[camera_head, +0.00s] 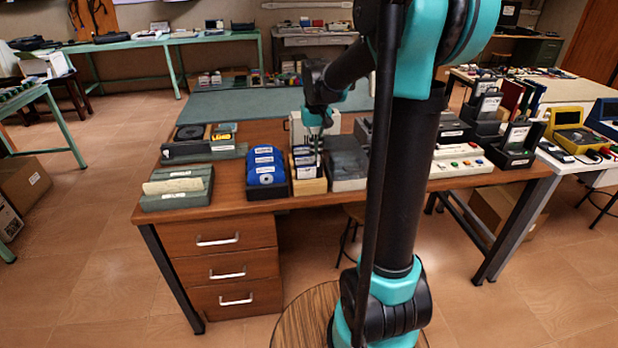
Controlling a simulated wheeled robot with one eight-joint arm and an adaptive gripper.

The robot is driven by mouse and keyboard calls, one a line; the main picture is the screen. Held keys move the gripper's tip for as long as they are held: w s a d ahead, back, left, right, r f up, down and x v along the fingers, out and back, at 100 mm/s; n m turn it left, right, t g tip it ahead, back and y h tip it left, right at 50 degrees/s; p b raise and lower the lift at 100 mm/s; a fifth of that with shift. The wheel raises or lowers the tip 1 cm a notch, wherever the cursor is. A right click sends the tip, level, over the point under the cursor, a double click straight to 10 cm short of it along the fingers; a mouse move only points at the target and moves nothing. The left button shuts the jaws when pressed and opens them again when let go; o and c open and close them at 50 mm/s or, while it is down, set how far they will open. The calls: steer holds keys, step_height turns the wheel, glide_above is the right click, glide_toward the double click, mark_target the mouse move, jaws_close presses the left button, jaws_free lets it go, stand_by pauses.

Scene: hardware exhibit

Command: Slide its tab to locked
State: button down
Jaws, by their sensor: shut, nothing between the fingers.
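My gripper (318,160) points down over the wooden desk, at a small holder (309,187) with a light wooden front and dark labelled pieces (303,160) standing in it. Its fingers are shut and thin at this size. The fingertips overlap the right side of the holder in the picture; I cannot tell whether they touch anything. No sliding tab or locked mark can be made out, so I cannot tell which object has the tab or how it is set.
Blue labelled pieces in a tray (267,190) stand left of the holder, and a grey box (346,168) stands close on its right. A green-grey box (178,201) is at the desk's left front. A white panel with buttons (462,167) lies to the right. My arm hides part of the desk.

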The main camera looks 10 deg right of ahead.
steer(key=shift+f, duration=0.4)
steer(key=shift+d, duration=0.6)
steer(key=shift+a, duration=0.25)
stand_by(0.7)
steer(key=shift+r, duration=3.55)
